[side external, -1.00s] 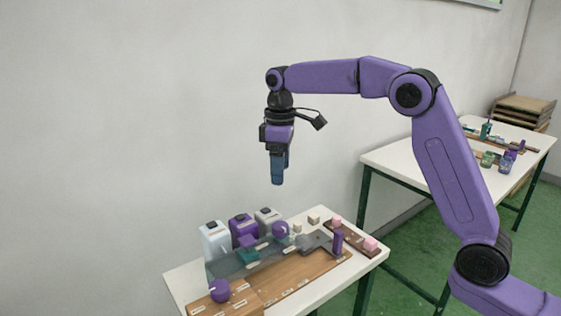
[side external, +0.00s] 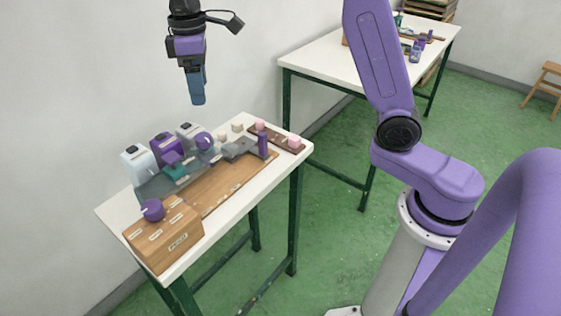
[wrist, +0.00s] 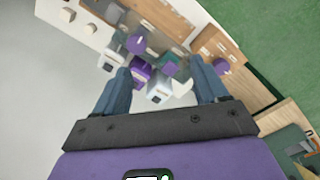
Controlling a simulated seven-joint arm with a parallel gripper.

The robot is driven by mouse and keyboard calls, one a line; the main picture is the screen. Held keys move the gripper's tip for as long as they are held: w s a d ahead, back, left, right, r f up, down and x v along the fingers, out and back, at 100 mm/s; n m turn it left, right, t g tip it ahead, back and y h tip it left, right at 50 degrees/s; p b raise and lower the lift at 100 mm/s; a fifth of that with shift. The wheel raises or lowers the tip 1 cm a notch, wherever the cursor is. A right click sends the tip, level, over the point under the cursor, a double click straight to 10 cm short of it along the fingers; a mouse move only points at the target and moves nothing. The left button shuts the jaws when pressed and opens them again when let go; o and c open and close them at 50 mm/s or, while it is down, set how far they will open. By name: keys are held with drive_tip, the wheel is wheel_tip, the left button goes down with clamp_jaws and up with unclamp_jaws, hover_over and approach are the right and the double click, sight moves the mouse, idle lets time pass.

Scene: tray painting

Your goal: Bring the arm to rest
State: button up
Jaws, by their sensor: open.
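My gripper (side external: 198,101) hangs in the air above the back of the white work table, pointing down, clear of everything on it. In the wrist view my gripper (wrist: 160,67) has its two blue fingers spread apart with nothing held between them. Below it stand a white container (side external: 139,163), a purple container (side external: 166,148) and a pale grey container (side external: 192,137) in a row. My purple arm shows at the right in the side view; the links joining it to the gripper run out of the top of the picture.
The white table (side external: 250,196) carries a wooden box (side external: 165,236) with a purple knob (side external: 152,209), a wooden board (side external: 235,180), an upright purple piece (side external: 263,144) and a dark strip (side external: 277,138) with pink blocks. A second table (side external: 325,65) stands behind. The air around my gripper is free.

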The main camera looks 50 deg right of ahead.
drive_tip(key=s+d+f+n, duration=0.1)
drive_tip(key=s+d+f, duration=0.1)
drive_tip(key=s, duration=0.9)
drive_tip(key=s+d+f+n, duration=0.1)
drive_tip(key=s+d+f, duration=0.2)
drive_tip(key=s, duration=0.8)
drive_tip(key=s+d+f+n, duration=0.1)
drive_tip(key=s+d+f, duration=0.2)
drive_tip(key=s, duration=0.8)
drive_tip(key=shift+s+d+f, duration=0.2)
drive_tip(key=shift+d+f, duration=0.05)
drive_tip(key=shift+d, duration=0.3)
